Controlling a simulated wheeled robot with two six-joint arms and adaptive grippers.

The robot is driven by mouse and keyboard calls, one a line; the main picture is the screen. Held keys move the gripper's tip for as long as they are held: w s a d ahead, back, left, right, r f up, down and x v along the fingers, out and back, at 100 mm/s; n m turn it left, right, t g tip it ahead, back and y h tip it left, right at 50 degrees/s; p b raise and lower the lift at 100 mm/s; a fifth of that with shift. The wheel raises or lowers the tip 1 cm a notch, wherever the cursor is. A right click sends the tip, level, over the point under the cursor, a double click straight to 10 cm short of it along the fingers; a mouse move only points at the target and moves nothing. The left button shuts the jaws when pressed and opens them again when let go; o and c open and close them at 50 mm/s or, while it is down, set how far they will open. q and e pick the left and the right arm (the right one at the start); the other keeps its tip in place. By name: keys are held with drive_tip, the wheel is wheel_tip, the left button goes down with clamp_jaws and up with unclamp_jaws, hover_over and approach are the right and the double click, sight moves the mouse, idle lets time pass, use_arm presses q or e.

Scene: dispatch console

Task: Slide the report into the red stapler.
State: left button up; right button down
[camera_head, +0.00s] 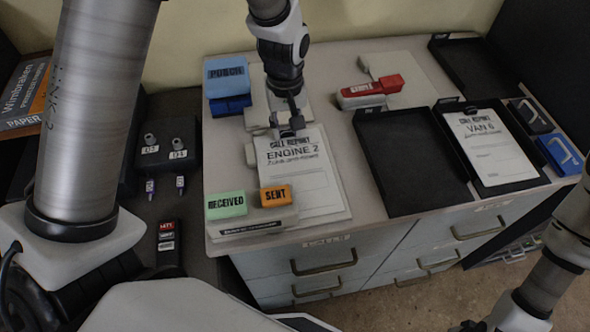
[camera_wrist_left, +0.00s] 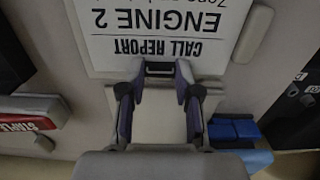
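The call report marked ENGINE 2 (camera_head: 298,165) lies flat on papers on the pale desk; its upside-down heading shows in the left wrist view (camera_wrist_left: 160,22). The red stapler (camera_head: 372,90) stands toward the back of the desk, right of the report, and its end shows in the left wrist view (camera_wrist_left: 28,112). My left gripper (camera_head: 290,128) points down at the report's far edge. In the left wrist view its fingertips (camera_wrist_left: 160,70) stand apart on either side of a small dark tab at that edge; contact is unclear. My right gripper (camera_head: 468,326) is mostly cut off at the bottom.
A blue punch (camera_head: 227,76) stands left of my left gripper. RECEIVED (camera_head: 226,204) and SENT (camera_head: 275,196) stamps sit near the front edge. An empty black tray (camera_head: 410,165) and one with the VAN 6 report (camera_head: 488,146) lie right. Bare desk separates report and stapler.

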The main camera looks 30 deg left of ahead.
sight(321, 131)
use_arm(q)
drive_tip(key=shift+r+p, duration=0.1)
drive_tip(key=shift+p, duration=0.35)
idle(0.4)
drive_tip(key=shift+w+d, duration=0.1)
drive_tip(key=shift+w+d, duration=0.15)
drive_tip(key=shift+w+d+p, duration=0.45)
drive_tip(key=shift+w+d, duration=0.25)
drive_tip(key=shift+d, duration=0.25)
drive_tip(key=shift+w+d+p, duration=0.5)
drive_tip(key=shift+w+d, duration=0.15)
drive_tip(key=shift+d, duration=0.25)
drive_tip(key=shift+w+d+p, duration=0.45)
drive_tip(key=shift+w+d, duration=0.25)
drive_tip(key=shift+d, duration=0.25)
wheel_tip(321, 131, up, 8)
drive_tip(key=p, duration=0.7)
drive_tip(key=shift+f, duration=0.25)
